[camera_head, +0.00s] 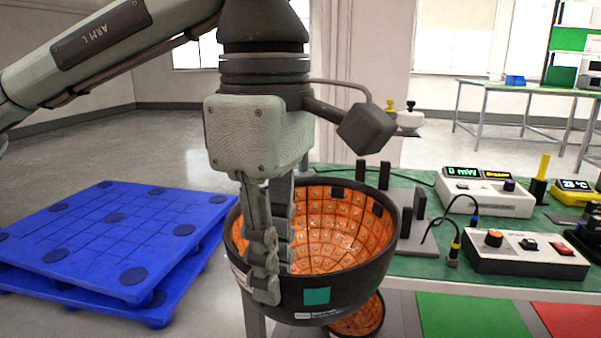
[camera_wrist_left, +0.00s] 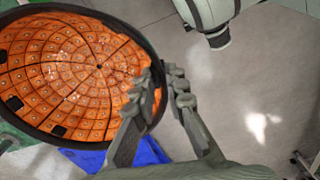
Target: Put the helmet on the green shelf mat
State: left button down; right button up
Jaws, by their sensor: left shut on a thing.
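The helmet (camera_head: 340,285) is a dark bowl with an orange gridded inside and a teal patch on its outer wall. It hangs open side up in front of the green-topped bench. My left gripper (camera_head: 270,280) is shut on its near left rim, one finger inside and one outside. In the left wrist view the helmet (camera_wrist_left: 70,75) fills the upper left, its rim between the fingers (camera_wrist_left: 161,85). The green shelf mat (camera_head: 470,316) lies on the lower shelf, right of the helmet and below the bench top. My right gripper is not in view.
A second orange-lined bowl (camera_head: 362,318) shows partly below the helmet. A red mat (camera_head: 572,319) lies right of the green one. The bench top (camera_head: 415,266) above carries instruments (camera_head: 525,255) and cables. Blue pallets (camera_head: 100,235) stand on the floor at left.

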pick_arm(q)
jog(key=w+a+f+m, duration=0.6)
jog(key=a+f+m, duration=0.1)
jog(key=f, duration=0.4)
jog(key=w+a+f+m, duration=0.6)
jog(key=a+f, duration=0.2)
jog(key=f, duration=0.4)
jog(key=shift+a+f+m, duration=0.3)
jog(key=shift+a+m, duration=0.05)
jog(key=shift+m, duration=0.05)
jog(key=shift+s+a, duration=0.1)
jog(key=shift+a, duration=0.05)
